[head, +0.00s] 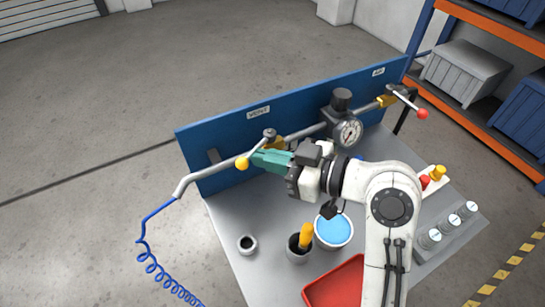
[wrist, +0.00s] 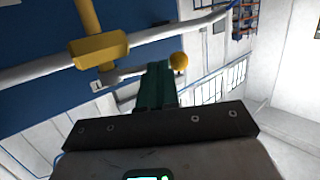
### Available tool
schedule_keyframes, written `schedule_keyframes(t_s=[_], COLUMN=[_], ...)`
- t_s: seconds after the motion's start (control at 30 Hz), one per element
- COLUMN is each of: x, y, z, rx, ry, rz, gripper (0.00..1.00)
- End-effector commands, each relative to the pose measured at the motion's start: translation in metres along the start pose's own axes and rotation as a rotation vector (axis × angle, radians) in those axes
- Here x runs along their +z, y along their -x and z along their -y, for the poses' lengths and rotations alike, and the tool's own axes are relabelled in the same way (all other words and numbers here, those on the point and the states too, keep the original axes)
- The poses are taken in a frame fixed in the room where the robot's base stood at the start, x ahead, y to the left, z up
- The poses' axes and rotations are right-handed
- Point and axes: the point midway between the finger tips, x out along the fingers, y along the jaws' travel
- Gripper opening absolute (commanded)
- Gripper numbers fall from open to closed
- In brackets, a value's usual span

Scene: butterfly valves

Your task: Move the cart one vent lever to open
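The vent lever is a thin metal arm with a yellow ball knob (head: 242,163), left of the "VENT" label (head: 258,112) in the head view. It joins a brass valve (head: 274,143) on the pipe and slants across the pipe line. In the wrist view the valve body (wrist: 98,48) is at upper left and the knob (wrist: 179,62) is right of the fingers. My gripper (head: 258,158) has teal fingers, close together, at the lever between valve and knob. In the wrist view the fingers (wrist: 157,85) hide part of the lever; whether they touch it is unclear.
A pressure gauge (head: 349,132) and a second valve lever with a red knob (head: 422,114) are further right on the pipe. The cart top holds a blue-filled bowl (head: 333,231), a dark cup (head: 298,250), a small ring (head: 247,244) and a red tray (head: 338,284). A blue coiled hose (head: 150,265) hangs left.

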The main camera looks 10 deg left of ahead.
Motion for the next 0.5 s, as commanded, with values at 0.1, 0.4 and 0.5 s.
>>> schedule_keyframes(t_s=[0.1, 0.4, 0.5], x=[0.000, -0.003, -0.004], y=[-0.005, -0.020, -0.024], z=[0.002, 0.005, 0.005], rx=[0.000, 0.000, 0.000], ry=[0.001, 0.001, 0.001], rz=[0.000, 0.000, -0.001], gripper=[0.00, 0.00, 0.00])
